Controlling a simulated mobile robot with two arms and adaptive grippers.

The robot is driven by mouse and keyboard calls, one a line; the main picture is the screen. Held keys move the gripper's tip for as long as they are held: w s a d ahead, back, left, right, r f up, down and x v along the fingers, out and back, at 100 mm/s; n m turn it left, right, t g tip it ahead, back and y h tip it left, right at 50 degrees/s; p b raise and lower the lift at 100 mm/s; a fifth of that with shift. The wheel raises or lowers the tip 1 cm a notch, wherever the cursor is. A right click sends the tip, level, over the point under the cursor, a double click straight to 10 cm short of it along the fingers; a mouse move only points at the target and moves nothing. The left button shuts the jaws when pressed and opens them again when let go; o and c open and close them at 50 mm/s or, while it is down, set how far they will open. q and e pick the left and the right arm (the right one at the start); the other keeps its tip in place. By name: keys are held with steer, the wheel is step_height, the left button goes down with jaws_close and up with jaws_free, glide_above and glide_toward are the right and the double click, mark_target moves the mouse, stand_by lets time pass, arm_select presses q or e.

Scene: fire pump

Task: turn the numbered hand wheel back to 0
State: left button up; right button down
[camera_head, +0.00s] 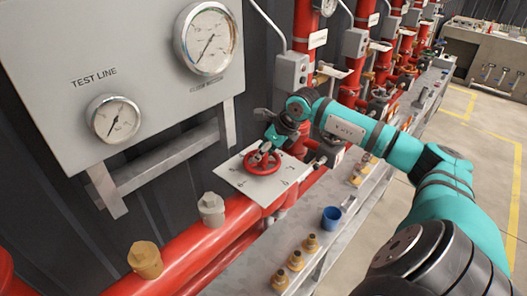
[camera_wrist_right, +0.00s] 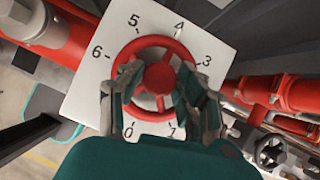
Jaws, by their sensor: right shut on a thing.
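The red hand wheel (camera_head: 262,168) sits on a white numbered plate (camera_head: 236,176) on the red pipework. In the right wrist view the wheel (camera_wrist_right: 152,44) fills the middle of the plate (camera_wrist_right: 84,88), with 3, 4, 5 and 6 readable around its far side and 0 at the near edge. The figure beside 0 is partly hidden by my fingers. My right gripper (camera_head: 264,150) is over the wheel; in the wrist view its two fingers (camera_wrist_right: 160,78) straddle the hub and are closed on the wheel. I cannot make out a pointer mark. My left gripper is not in view.
A grey panel with a large gauge (camera_head: 208,38) and a small gauge (camera_head: 115,118) stands at left. Brass fittings (camera_head: 295,260) and a blue cup (camera_head: 331,218) are on the ledge below. More red pipes (camera_wrist_right: 290,92) lie right of the wheel.

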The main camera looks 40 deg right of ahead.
steer(key=m+h+b, duration=0.1)
steer(key=m+h, duration=0.1)
steer(key=m, duration=0.2)
steer(key=shift+a+f+b, duration=0.1)
steer(key=shift+a+b, duration=0.05)
steer(key=shift+b, duration=0.15)
steer(key=m+h, duration=0.1)
steer(key=m, duration=0.1)
steer(key=shift+a+m+b, duration=0.1)
steer(key=shift+m+b, duration=0.2)
steer(key=shift+m, duration=0.1)
steer(key=shift+m+h, duration=0.5)
steer(key=shift+m, duration=0.1)
steer(key=shift+w+a+m+g+h, duration=0.15)
steer(key=shift+m+g+h, duration=0.3)
steer(key=shift+m, duration=0.65)
steer(key=shift+m+g+h, duration=0.35)
steer(key=shift+m+h, duration=0.1)
steer(key=shift+m, duration=0.65)
steer(key=m+g+h, duration=0.1)
steer(key=m, duration=0.2)
steer(key=shift+m+g, duration=0.3)
